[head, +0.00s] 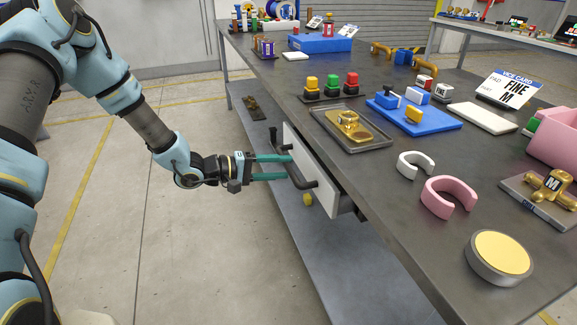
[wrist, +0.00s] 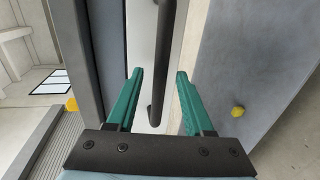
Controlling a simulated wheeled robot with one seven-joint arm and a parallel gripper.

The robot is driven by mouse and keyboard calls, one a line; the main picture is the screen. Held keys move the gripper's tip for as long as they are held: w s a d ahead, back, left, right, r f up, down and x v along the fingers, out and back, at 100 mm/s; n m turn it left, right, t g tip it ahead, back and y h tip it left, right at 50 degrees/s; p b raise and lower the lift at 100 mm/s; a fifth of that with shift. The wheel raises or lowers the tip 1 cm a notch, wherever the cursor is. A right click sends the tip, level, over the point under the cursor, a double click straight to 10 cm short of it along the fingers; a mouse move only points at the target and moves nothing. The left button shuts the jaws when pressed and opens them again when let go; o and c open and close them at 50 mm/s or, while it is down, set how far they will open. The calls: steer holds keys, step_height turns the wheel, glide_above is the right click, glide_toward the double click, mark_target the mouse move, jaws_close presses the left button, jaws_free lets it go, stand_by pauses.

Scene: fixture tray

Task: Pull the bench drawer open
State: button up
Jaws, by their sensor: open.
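The bench drawer has a pale front panel (head: 322,180) under the bench's left edge; it also shows in the wrist view (wrist: 141,40). A dark bar handle (head: 299,178) stands out from the panel. My gripper (head: 289,168) has its two green fingers pointing at the handle from the left, spread apart. In the wrist view the handle (wrist: 171,45) runs between the open fingertips (wrist: 160,70), with a finger on each side. I cannot tell whether either finger touches it. A dark part of the drawer shows behind the panel; how far out the drawer stands is unclear.
The dark bench top (head: 375,175) carries a metal tray (head: 375,138) with a brass part, push buttons, a blue fixture (head: 440,118) and pink and white rings. A lower shelf (head: 300,225) lies beneath, with a yellow piece (head: 308,199) near the drawer. The floor left of the bench is clear.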

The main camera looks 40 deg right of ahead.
steer(key=shift+x, duration=1.2)
steer(key=shift+c, duration=0.4)
jaws_close()
